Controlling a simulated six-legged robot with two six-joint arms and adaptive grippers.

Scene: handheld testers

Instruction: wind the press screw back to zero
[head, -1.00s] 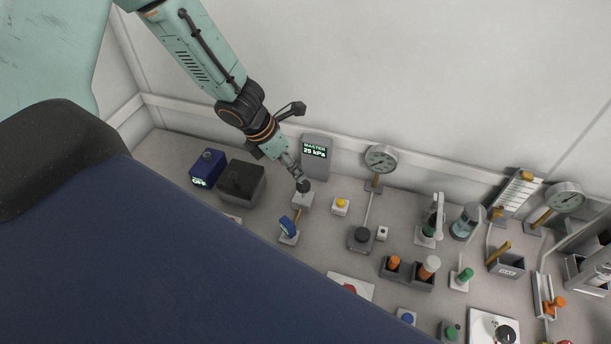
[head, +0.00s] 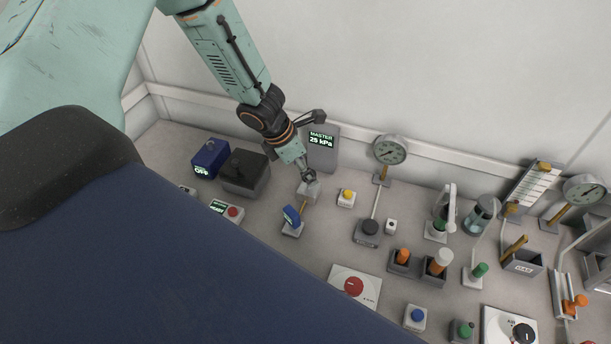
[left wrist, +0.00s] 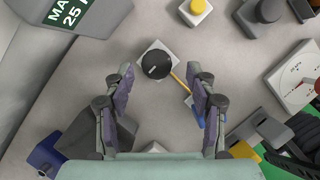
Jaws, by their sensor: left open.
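A black round knob (left wrist: 156,65) with a pale mark on top sits on a small white block (left wrist: 146,48) in the left wrist view. No label shows on it, so I cannot confirm it is the press screw. My left gripper (left wrist: 166,75) is open, with its purple-padded fingers to either side of the knob and apart from it. In the head view the left gripper (head: 310,178) is over the same block (head: 306,194) and hides most of the knob. My right gripper is not in view.
The MASTER display (head: 321,147) behind the block reads 25 kPa. A dark box (head: 245,172) and a blue box (head: 209,158) stand to the left. A yellow button (head: 347,195) and a dial gauge (head: 390,150) are to the right. Several testers crowd the bench further right.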

